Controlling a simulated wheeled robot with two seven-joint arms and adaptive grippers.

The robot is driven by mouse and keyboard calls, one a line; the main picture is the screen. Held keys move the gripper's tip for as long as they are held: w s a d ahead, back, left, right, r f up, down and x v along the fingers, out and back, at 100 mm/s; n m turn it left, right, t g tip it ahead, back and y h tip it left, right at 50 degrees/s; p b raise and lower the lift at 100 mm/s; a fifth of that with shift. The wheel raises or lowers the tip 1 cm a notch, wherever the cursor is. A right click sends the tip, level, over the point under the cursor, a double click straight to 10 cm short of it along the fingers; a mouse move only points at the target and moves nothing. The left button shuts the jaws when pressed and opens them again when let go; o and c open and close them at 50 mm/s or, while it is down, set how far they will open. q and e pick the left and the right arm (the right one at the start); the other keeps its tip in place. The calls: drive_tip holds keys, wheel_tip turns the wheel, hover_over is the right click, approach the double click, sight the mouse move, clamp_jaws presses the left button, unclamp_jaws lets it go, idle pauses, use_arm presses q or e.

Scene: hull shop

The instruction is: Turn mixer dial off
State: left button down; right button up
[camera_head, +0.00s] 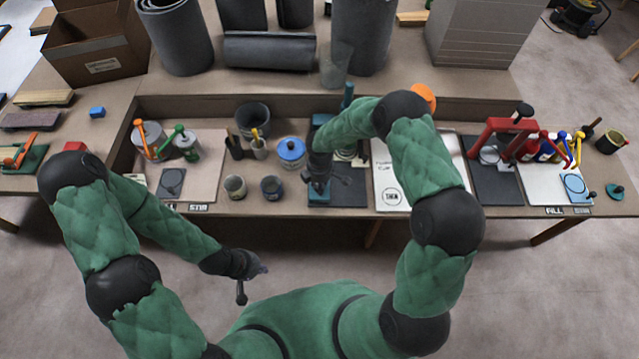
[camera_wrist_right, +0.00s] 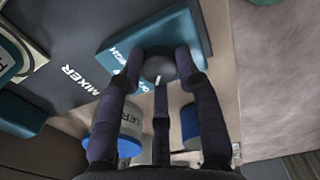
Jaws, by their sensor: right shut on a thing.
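The mixer (camera_head: 319,197) has a teal base on a dark mat marked MIXER at the middle of the bench. In the right wrist view its teal base (camera_wrist_right: 118,62) carries a dark round dial (camera_wrist_right: 158,62) with a white pointer mark. My left gripper (camera_head: 251,280) hangs open and empty in front of the bench, over the floor.
A blue-lidded can (camera_head: 291,151) and small cups (camera_head: 235,186) stand left of the mixer. A white board (camera_head: 391,196) lies to its right, then a red press (camera_head: 500,137). The floor before the bench is clear.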

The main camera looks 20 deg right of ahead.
drive_tip(key=o, duration=1.1)
drive_tip(key=shift+o, duration=0.2)
wheel_tip(320, 180, up, 12)
drive_tip(key=s+a+f+m+y, duration=0.2)
drive_tip(key=s+f+m, duration=0.5)
drive_tip(key=s+m, duration=0.2)
drive_tip(key=s+a+f+m+y, duration=0.2)
drive_tip(key=s+f+m, duration=0.5)
drive_tip(key=s, duration=0.6)
drive_tip(key=shift+s+a+m, duration=0.4)
drive_tip(key=shift+a+m, duration=0.05)
drive_tip(key=shift+m, duration=0.75)
